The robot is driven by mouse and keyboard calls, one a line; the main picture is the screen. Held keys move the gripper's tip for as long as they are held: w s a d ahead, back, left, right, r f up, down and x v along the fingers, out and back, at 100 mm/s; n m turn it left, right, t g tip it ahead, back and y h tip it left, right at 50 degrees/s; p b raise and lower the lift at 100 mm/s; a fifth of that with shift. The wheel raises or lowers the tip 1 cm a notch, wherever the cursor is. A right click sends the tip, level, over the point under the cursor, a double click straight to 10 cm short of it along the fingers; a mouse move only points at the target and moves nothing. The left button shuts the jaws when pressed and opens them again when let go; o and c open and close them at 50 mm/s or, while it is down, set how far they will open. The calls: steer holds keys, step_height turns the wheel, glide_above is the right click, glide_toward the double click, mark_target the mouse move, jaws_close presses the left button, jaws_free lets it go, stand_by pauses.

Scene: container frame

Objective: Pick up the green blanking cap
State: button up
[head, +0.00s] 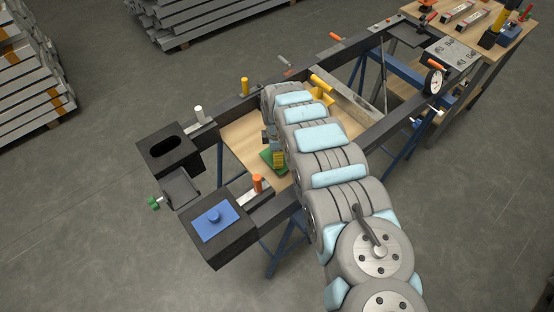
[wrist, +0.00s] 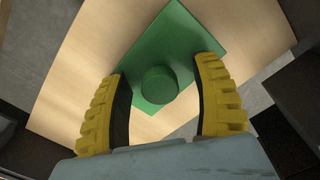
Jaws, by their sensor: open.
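The green blanking cap (wrist: 185,40) is a flat green plate with a round knob (wrist: 159,84) on top. It lies on a light wooden board (wrist: 95,55). In the wrist view the yellow fingers of my gripper (wrist: 163,92) are open, one on each side of the knob, with space between them and it. The height of the fingertips above the plate is hard to tell. In the head view the cap (head: 267,158) is partly hidden by my gripper (head: 279,160) and arm.
The board sits within a dark frame on blue legs.

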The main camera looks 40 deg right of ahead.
jaws_close()
steer(key=shift+r, duration=0.1)
